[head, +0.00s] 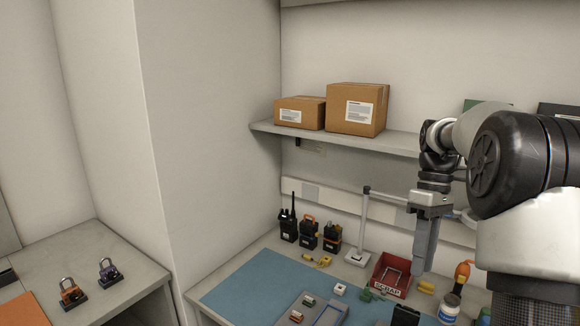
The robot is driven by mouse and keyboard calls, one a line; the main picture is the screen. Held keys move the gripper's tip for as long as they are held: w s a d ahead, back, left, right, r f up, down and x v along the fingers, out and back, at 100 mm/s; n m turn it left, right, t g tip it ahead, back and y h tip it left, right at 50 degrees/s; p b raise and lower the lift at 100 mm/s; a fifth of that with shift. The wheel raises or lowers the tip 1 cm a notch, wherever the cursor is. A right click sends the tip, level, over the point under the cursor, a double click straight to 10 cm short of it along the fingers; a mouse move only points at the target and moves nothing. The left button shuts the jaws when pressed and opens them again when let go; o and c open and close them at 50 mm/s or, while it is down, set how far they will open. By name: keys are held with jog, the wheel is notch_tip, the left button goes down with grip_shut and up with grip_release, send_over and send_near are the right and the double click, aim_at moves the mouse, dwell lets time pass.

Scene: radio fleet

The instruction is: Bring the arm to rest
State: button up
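My arm comes in from the right of the head view and bends down over the workbench. My gripper (421,268) points downward above the bench, close to the red scrap bin (391,276) in the picture. Its fingers are seen edge-on and overlap, so the gap between them is hidden. I see nothing hanging below the fingertips.
A shelf (350,141) with two cardboard boxes (357,110) runs behind my arm. Radios (309,233), a lamp-like stand (362,222), a white bottle (450,307) and small parts crowd the bench. The blue mat's left part (243,292) is clear. Padlocks (70,292) stand on a left table.

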jog(key=s+a+r+m+t+h, duration=0.2)
jog(key=s+a+r+m+t, duration=0.4)
jog(key=s+a, duration=0.65)
jog(key=s+a+f+m+t, duration=0.1)
jog(key=s+m+t, duration=0.1)
jog(key=s, duration=0.5)
jog(key=shift+s+f+t+y, duration=0.4)
jog(key=shift+t, duration=0.1)
